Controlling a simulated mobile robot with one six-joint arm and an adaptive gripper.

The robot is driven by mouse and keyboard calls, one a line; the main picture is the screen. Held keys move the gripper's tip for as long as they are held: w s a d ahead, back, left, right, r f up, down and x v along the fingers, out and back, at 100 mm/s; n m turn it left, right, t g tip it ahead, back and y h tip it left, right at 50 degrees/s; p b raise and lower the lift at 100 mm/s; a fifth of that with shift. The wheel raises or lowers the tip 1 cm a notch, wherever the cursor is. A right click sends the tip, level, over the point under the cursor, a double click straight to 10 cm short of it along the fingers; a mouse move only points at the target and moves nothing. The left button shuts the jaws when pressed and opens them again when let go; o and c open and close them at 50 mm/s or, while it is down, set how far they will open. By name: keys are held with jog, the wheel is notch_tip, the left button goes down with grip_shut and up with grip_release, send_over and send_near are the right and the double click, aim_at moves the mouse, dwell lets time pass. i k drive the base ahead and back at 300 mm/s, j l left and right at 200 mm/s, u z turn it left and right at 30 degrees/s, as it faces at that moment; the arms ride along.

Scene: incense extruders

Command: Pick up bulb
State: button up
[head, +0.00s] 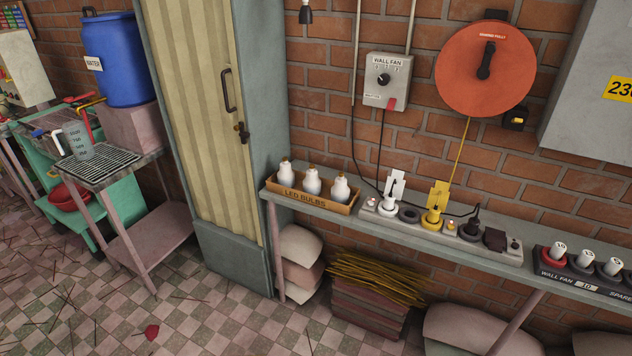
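Three white LED bulbs stand upright in an open brown box (304,202) labelled "LED BULBS" at the left end of a narrow grey shelf. They are the left bulb (286,178), the middle bulb (312,185) and the right bulb (340,190). Their lower parts are hidden by the box front. Small brownish tips show at their tops. My gripper is not in view.
Right of the box is a power strip (405,213) with plugs and tags. Further right is a fuse rack (578,272). A tall grey cabinet (262,130) stands close left. A wall fan switch (387,80) is above; a dark fitting (306,13) hangs at the top.

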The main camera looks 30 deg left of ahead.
aim_at(312, 184)
jog(key=i+j+u, duration=0.1)
jog(key=j, duration=0.4)
jog(key=i+j+u, duration=0.1)
jog(key=i+j, duration=0.2)
jog(key=j, duration=0.2)
jog(key=i+j, duration=0.2)
jog(key=j, duration=0.3)
jog(key=i+j+u, duration=0.15)
jog(key=j, duration=0.3)
jog(key=i+j+u, duration=0.1)
jog(key=i+j, duration=0.25)
jog(key=i+j+u, duration=0.1)
jog(key=i+j, duration=0.15)
jog(key=j, duration=0.3)
